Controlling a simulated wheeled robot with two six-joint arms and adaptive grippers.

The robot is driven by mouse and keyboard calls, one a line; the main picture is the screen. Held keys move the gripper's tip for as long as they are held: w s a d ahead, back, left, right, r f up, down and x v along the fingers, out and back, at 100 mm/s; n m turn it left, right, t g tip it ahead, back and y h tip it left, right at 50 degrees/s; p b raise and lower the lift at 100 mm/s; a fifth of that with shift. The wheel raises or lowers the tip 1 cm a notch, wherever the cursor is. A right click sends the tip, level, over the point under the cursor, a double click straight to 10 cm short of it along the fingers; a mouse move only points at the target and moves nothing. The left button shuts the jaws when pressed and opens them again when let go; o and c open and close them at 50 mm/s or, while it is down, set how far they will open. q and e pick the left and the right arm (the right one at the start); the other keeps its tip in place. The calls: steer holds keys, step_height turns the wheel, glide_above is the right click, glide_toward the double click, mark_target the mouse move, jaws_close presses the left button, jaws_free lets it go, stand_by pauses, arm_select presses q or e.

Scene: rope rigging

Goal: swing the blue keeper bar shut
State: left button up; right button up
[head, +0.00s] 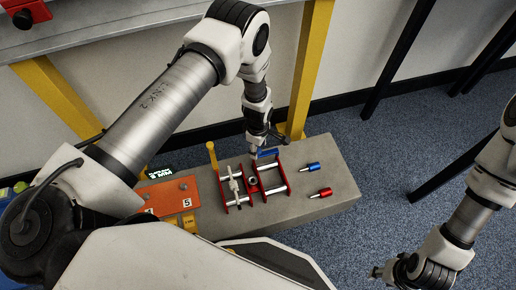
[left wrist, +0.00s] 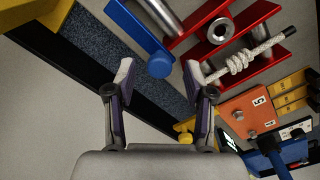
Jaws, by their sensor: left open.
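The blue keeper bar (head: 268,153) is at the far end of the red frame (head: 284,182) on the grey bench. In the left wrist view the blue bar (left wrist: 137,28) runs down from the top and ends in a round blue knob (left wrist: 160,66). It lies beside the red frame (left wrist: 262,18), which has metal crossbars. A white knotted rope (left wrist: 240,62) lies along the frame. My left gripper (head: 262,142) is just above the bar; its open fingers (left wrist: 160,88) are on either side of the knob in the picture, apart from it. My right gripper (head: 379,272) is far off at lower right, its jaws unclear.
A yellow-topped post (head: 212,155) stands left of the frame. An orange numbered board (head: 170,197) lies farther left. A blue plug (head: 313,168) and a red plug (head: 322,193) lie to the right. A yellow leg (head: 304,75) rises behind the bench.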

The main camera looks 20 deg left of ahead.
arm_select(q)
step_height(320, 180, up, 11)
steer(key=shift+f, duration=0.1)
stand_by(0.4)
